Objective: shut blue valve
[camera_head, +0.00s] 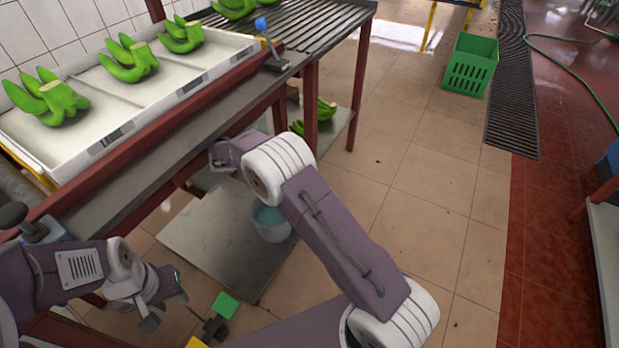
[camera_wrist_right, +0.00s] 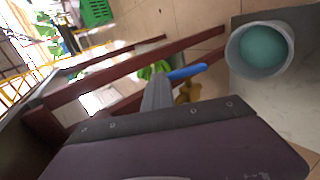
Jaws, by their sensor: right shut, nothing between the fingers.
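In the right wrist view, the blue valve shows as a blue lever handle (camera_wrist_right: 187,72) above a brass-coloured body (camera_wrist_right: 188,93). My right gripper (camera_wrist_right: 158,80) is shut and empty. Its fingertips overlap the left end of the handle in the picture; I cannot tell whether they touch. In the head view I cannot make out the valve; my right wrist (camera_head: 228,153) is beside the table edge and its fingers are hidden. My left gripper (camera_head: 165,308) is at the lower left, its fingers apart and empty, away from the valve.
A white tray (camera_head: 85,110) with green banana bunches lies on the table. A blue-knobbed lever (camera_head: 262,26) stands on the table edge. A pale bucket (camera_head: 272,232) stands on the lower shelf (camera_head: 205,235). A green crate (camera_head: 470,65) is on the open tiled floor.

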